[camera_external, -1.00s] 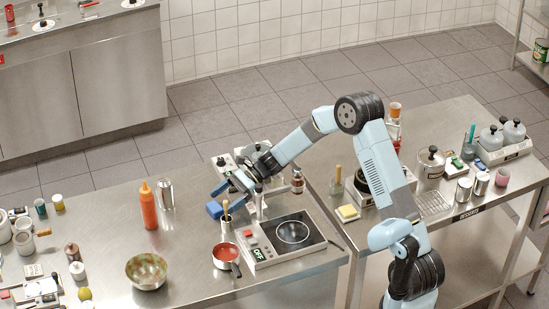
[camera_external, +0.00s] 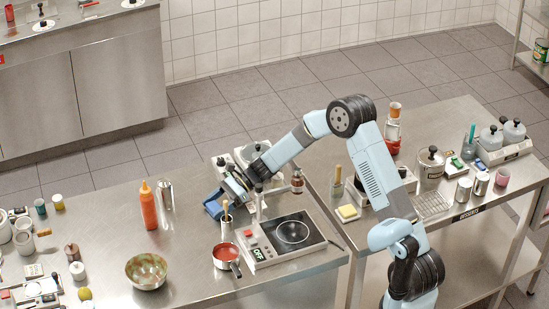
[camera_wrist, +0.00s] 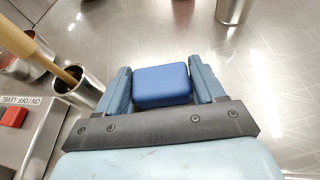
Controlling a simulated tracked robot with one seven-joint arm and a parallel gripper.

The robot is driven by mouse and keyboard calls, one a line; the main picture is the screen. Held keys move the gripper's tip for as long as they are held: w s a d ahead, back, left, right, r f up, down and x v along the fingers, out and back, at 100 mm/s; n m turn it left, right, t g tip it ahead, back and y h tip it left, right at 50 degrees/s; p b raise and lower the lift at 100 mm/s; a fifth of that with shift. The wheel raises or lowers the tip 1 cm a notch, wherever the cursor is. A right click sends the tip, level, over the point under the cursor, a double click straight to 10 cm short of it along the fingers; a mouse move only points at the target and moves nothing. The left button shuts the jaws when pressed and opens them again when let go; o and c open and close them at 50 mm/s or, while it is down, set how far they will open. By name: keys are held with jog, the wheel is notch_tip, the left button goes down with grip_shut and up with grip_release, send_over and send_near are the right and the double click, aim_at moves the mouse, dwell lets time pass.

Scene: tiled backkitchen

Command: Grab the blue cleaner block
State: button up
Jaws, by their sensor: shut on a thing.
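The blue cleaner block (camera_wrist: 162,85) sits between my two fingers in the wrist view, and my gripper (camera_wrist: 162,88) is shut on it. In the external view my gripper (camera_external: 220,202) is low at the steel counter, and the block (camera_external: 213,209) shows at its fingertips, partly hidden by the fingers. I cannot tell whether the block still touches the counter.
A metal cup with a wooden-handled tool (camera_wrist: 82,85) stands close on the left in the wrist view. The hotplate (camera_external: 285,238), a red-filled saucepan (camera_external: 226,256) and an orange bottle (camera_external: 149,206) are nearby. The counter (camera_external: 100,212) left of the bottle is largely clear.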

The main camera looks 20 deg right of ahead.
jog(key=shift+c, duration=1.1)
